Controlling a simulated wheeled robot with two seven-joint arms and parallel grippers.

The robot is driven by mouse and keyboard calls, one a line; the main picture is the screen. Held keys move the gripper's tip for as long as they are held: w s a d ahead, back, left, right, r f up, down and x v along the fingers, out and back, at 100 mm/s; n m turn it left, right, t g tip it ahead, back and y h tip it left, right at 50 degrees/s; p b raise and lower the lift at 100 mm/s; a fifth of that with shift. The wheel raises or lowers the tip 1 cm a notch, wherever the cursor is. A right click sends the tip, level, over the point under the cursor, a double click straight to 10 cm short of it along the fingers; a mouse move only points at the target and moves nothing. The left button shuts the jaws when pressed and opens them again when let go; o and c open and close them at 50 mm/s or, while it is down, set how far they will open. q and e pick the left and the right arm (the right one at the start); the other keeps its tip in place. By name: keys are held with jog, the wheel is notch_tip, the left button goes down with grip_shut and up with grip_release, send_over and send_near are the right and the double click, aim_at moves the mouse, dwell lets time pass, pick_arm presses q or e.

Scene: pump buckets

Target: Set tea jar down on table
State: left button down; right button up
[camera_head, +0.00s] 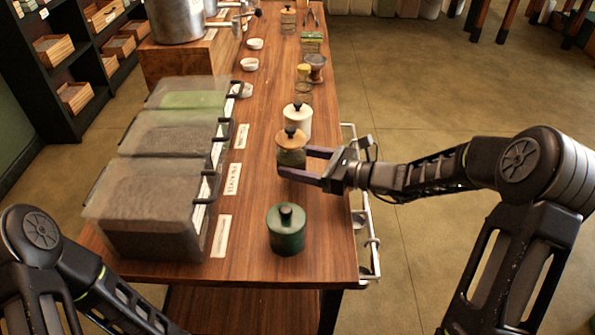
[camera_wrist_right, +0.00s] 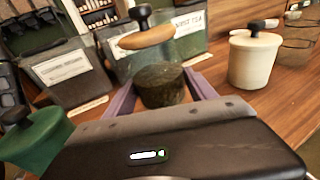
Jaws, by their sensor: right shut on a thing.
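The tea jar (camera_head: 291,147) is a clear glass jar with dark tea inside and a wooden lid with a black knob. My right gripper (camera_head: 294,161) reaches in from the right and is shut around its lower body. In the right wrist view the jar (camera_wrist_right: 160,86) stands upright between the two purple fingers. It is over the wooden table (camera_head: 256,181), between a white jar (camera_head: 298,118) and a green jar (camera_head: 286,230). I cannot tell whether its base touches the table. My left gripper is out of view; only my left arm shows at lower left.
Lidded bins (camera_head: 155,205) with labels line the table's left side. Small white bowls (camera_head: 249,64) and several more jars stand farther back. A white rail (camera_head: 366,235) runs along the right edge. Bare table lies between the held jar and the green jar.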

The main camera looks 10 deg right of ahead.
jog(key=shift+f, duration=1.75)
jog(key=shift+f, duration=0.15)
jog(key=o, duration=1.6)
jog(key=shift+c, duration=0.2)
